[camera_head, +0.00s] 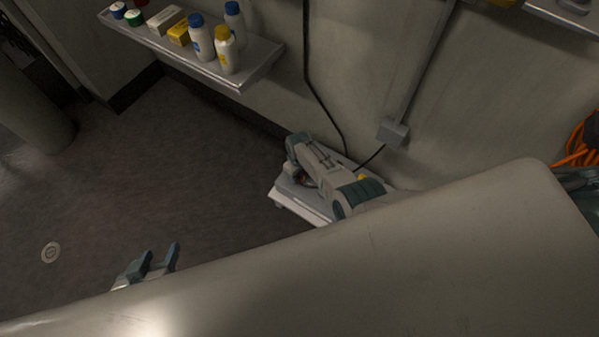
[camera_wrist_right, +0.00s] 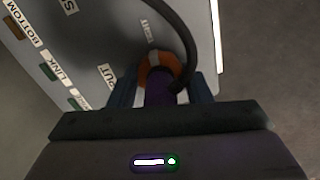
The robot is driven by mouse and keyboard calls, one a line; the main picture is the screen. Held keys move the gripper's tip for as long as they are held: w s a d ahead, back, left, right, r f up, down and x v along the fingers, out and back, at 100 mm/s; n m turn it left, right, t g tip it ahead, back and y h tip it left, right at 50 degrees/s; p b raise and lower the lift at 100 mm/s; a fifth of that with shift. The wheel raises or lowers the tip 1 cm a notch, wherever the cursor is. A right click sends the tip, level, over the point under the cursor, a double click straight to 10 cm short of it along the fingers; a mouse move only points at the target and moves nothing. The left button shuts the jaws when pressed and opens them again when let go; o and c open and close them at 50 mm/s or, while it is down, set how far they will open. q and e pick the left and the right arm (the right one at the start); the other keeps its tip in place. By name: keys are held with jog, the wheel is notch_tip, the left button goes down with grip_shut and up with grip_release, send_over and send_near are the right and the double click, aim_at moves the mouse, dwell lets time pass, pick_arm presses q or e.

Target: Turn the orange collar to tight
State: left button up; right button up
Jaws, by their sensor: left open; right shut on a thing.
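The orange collar (camera_wrist_right: 150,67) sits on a grey labelled panel (camera_wrist_right: 105,30) in the right wrist view, with a dark cable (camera_wrist_right: 183,35) curving away from it and a purple part below. My right gripper (camera_wrist_right: 163,85) is shut on the collar, one finger on each side. A pale mark and a small label stand just above the collar; the label is too small to read surely. In the head view my right gripper (camera_head: 299,158) is over a low white unit (camera_head: 302,206) by the wall, and the collar is hidden there. My left gripper (camera_head: 158,258) is open and empty.
A wall shelf (camera_head: 250,75) with bottles and boxes is at the upper left. A grey wall box (camera_head: 393,132) with a conduit is right of my right arm. A large pale surface (camera_head: 420,260) fills the foreground.

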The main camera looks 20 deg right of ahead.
dwell(0.4)
jog(key=o, duration=1)
pick_arm(q)
jog(key=shift+r, duration=0.1)
pick_arm(e)
notch_tip(320, 180, up, 10)
jog(key=p, duration=0.5)
jog(key=shift+f, duration=0.2)
pick_arm(q)
jog(key=s+a+r+m+g+y, duration=0.1)
jog(key=s+a+r+g+y, duration=0.1)
jog(key=g, duration=0.3)
jog(key=shift+s+a+r+p, duration=0.3)
jog(key=shift+s+a+r, duration=0.3)
jog(key=shift+a+r, duration=0.25)
pick_arm(e)
jog(key=shift+r, duration=0.55)
jog(key=shift+s+d, duration=0.1)
